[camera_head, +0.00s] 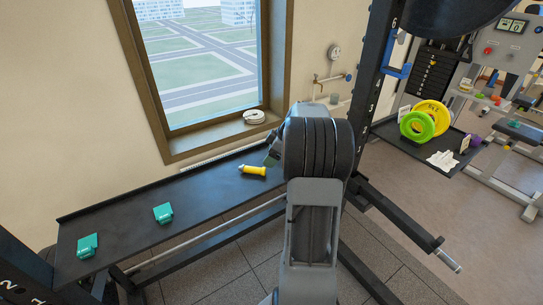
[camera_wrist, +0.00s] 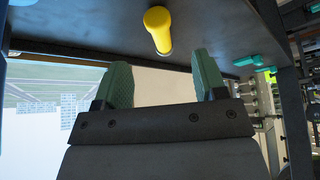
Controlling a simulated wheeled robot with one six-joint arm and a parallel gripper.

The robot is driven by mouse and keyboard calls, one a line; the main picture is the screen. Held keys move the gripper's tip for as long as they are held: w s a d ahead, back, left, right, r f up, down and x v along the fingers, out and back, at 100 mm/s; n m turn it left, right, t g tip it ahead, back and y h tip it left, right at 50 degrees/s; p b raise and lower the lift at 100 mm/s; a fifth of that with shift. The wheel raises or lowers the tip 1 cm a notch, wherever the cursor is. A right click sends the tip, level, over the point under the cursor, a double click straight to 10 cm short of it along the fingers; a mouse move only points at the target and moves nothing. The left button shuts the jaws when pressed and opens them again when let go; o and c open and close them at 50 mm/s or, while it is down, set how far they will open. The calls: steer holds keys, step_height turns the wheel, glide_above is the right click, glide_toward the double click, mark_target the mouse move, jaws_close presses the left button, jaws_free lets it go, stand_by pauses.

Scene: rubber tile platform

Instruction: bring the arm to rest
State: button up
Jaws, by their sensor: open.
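My gripper (camera_wrist: 160,62) is open in the wrist view, its two green fingers spread with nothing between them. In the head view my arm stands in the middle and hides most of the gripper; a green part of it (camera_head: 272,155) shows at the arm's left side, over the shelf. A yellow, handle-like object (camera_head: 253,170) lies on the dark shelf (camera_head: 120,222) just left of that part. The same yellow object (camera_wrist: 158,27) appears beyond the fingertips in the wrist view, apart from them.
Two teal objects (camera_head: 163,213) (camera_head: 87,246) lie on the shelf's left half. A white coiled item (camera_head: 254,117) sits on the window sill. A black rack post (camera_head: 373,75) and a bar (camera_head: 400,215) stand right of my arm. A side shelf holds yellow and green plates (camera_head: 418,125).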

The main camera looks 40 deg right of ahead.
stand_by(0.3)
steer(key=shift+d+f+m, duration=0.1)
steer(key=shift+m, duration=0.9)
steer(key=s+f+m, duration=0.1)
steer(key=m, duration=0.1)
steer(key=s+a+f+m+g, duration=0.1)
steer(key=s+m, duration=0.1)
steer(key=shift+f+h, duration=0.3)
steer(key=shift+h, duration=0.1)
steer(key=s+a+r+h+p, duration=0.1)
steer(key=s+a+r+p, duration=0.2)
steer(key=a, duration=0.5)
steer(key=s+a+r+m+h+p, duration=0.1)
steer(key=s+a+r+p, duration=0.2)
steer(key=s+a+r, duration=0.3)
steer(key=s+a+r+h+p, duration=0.1)
steer(key=s+a+r+p, duration=0.2)
steer(key=a+r, duration=0.3)
steer(key=s+a, duration=0.1)
steer(key=a, duration=0.4)
steer(key=shift+s+a+r+m+p, duration=0.15)
steer(key=shift+s+a+m+p, duration=0.15)
steer(key=shift+a+m+p, duration=0.1)
